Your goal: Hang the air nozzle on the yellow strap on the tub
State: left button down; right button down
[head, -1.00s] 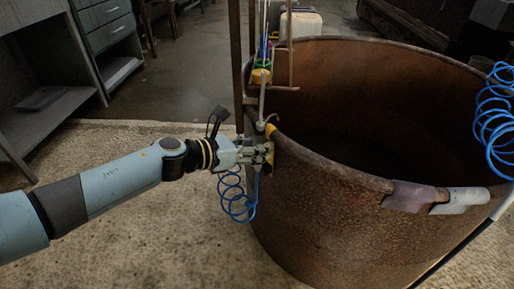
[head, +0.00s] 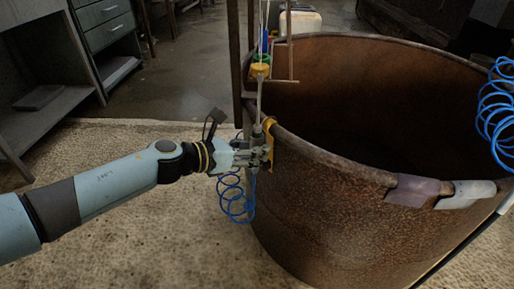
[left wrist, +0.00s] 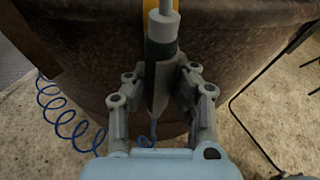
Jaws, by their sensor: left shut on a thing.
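The rusty tub (head: 330,190) fills the right half of the head view. The yellow strap (head: 270,128) hangs over its near left rim. It also shows in the left wrist view (left wrist: 150,52), partly behind the nozzle. My left gripper (head: 262,154) is shut on the grey air nozzle (head: 257,130), right at the outside of the rim beside the strap. In the left wrist view the nozzle (left wrist: 163,35) stands roughly upright between the fingers (left wrist: 160,88). I cannot tell whether it touches the strap. My right gripper is out of view.
A blue coiled hose (head: 236,198) hangs below my left gripper. Another blue coil (head: 497,105) hangs at the right edge. A rusty frame (head: 236,60) stands behind the gripper. Purple and white pieces (head: 410,190) lie over the tub's front rim.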

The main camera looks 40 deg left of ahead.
pick_arm(q)
jog(key=shift+f, duration=0.3)
jog(key=c, duration=1)
grip_release()
jog(key=shift+s, duration=0.1)
jog(key=shift+c, duration=0.2)
jog(key=v, duration=1.2)
